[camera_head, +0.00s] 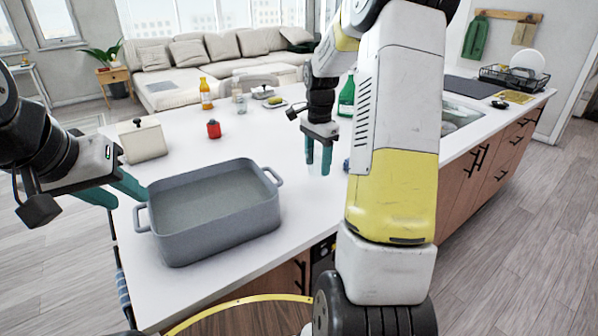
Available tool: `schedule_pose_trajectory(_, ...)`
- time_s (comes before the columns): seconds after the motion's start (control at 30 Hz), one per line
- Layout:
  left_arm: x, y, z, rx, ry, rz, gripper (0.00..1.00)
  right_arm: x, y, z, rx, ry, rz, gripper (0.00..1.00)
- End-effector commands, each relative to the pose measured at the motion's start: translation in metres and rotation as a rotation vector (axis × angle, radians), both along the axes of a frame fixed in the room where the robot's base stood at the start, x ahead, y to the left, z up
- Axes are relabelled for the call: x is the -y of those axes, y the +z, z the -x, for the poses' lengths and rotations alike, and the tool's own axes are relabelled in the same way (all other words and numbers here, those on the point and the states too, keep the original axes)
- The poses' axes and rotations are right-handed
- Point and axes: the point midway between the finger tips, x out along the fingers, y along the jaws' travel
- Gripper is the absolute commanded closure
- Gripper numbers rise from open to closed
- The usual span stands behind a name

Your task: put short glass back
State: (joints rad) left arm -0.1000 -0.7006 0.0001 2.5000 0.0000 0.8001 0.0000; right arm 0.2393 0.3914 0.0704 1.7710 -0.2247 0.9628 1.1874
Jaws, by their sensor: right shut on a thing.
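My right gripper (319,158) is above the white island counter, right of the grey pot. Its teal fingers point down and are closed around a clear short glass (318,164). The glass is hard to make out, showing only as a faint outline between the fingers. I cannot tell whether its base touches the counter. My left gripper (118,192) is at the counter's left edge, beside the pot's left handle. Its teal fingers are apart, with nothing visible between them.
A large grey pot (215,225) stands at the front of the counter (285,215). A green bottle (347,98) stands behind my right gripper.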

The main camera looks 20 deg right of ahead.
Motion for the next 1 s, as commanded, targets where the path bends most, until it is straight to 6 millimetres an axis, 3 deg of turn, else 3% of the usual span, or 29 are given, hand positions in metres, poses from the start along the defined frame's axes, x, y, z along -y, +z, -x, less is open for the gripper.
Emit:
schedule_pose_trajectory(0.1, 0.0, 0.0, 0.0, 0.0, 0.0, 0.0, 0.64, 0.0, -0.018, 0.0, -0.002, -0.001, -0.002, 0.92)
schedule_pose_trajectory(0.27, 0.0, 0.0, 0.0, 0.0, 0.0, 0.0, 0.64, 0.0, -0.029, 0.0, 0.0, 0.0, -0.001, 0.92)
schedule_pose_trajectory(0.5, 0.0, 0.0, 0.0, -0.001, 0.0, 0.0, 0.64, -0.001, -0.06, 0.0, -0.002, -0.001, -0.002, 0.92)
schedule_pose_trajectory(0.87, 0.0, 0.0, 0.0, -0.001, 0.0, 0.0, 0.64, -0.001, -0.064, 0.0, 0.001, 0.0, -0.001, 0.92)
schedule_pose_trajectory(0.9, 0.0, 0.0, 0.0, -0.001, 0.0, 0.0, 0.64, -0.001, -0.064, 0.0, 0.002, 0.0, -0.002, 0.37)
schedule_pose_trajectory(1.0, 0.0, 0.0, 0.0, -0.001, 0.0, 0.0, 0.64, -0.001, -0.064, 0.0, 0.001, 0.0, -0.001, 0.23)
